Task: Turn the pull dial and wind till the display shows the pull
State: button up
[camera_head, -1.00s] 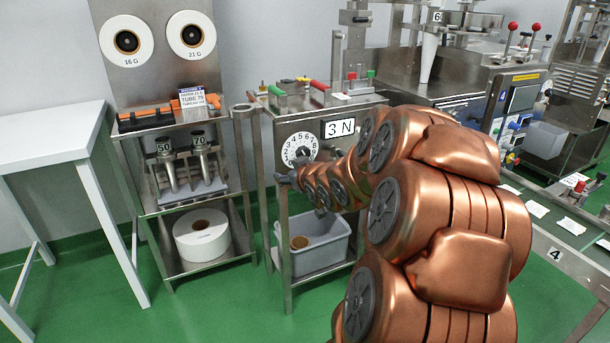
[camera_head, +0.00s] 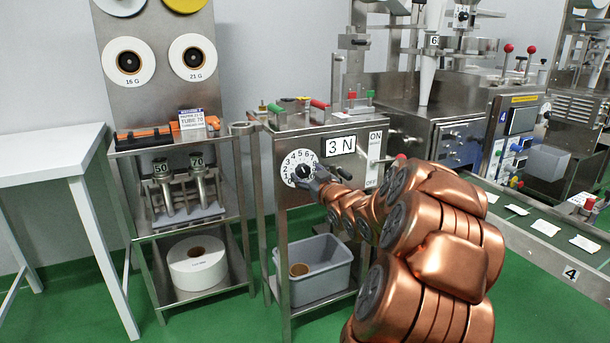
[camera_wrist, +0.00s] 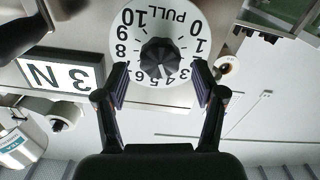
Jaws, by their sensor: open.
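The white pull dial (camera_head: 289,166) with a black centre knob is on the front of the steel machine. In the wrist view the dial (camera_wrist: 128,42) appears upside down, marked PULL and numbered 0 to 10 around the dark ribbed knob (camera_wrist: 158,57). My gripper (camera_wrist: 160,82) is open, its dark fingers at either side of the knob; contact cannot be told. In the head view my gripper (camera_head: 314,180) covers the dial's lower right. A white plate reading 3 N (camera_head: 340,145) sits right of the dial and also shows in the wrist view (camera_wrist: 60,76). Where the knob points is unclear.
An ON/OFF panel (camera_head: 375,157) is right of the 3 N plate. A grey bin (camera_head: 318,280) stands on the shelf below. A steel stand with paper rolls (camera_head: 195,262) is left, beside a white table (camera_head: 45,150). A conveyor (camera_head: 545,228) runs right.

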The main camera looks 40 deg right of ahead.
jog(key=shift+x, duration=1.1)
jog(key=c, duration=1.1)
jog(key=shift+c, duration=0.2)
jog(key=shift+p, duration=0.3)
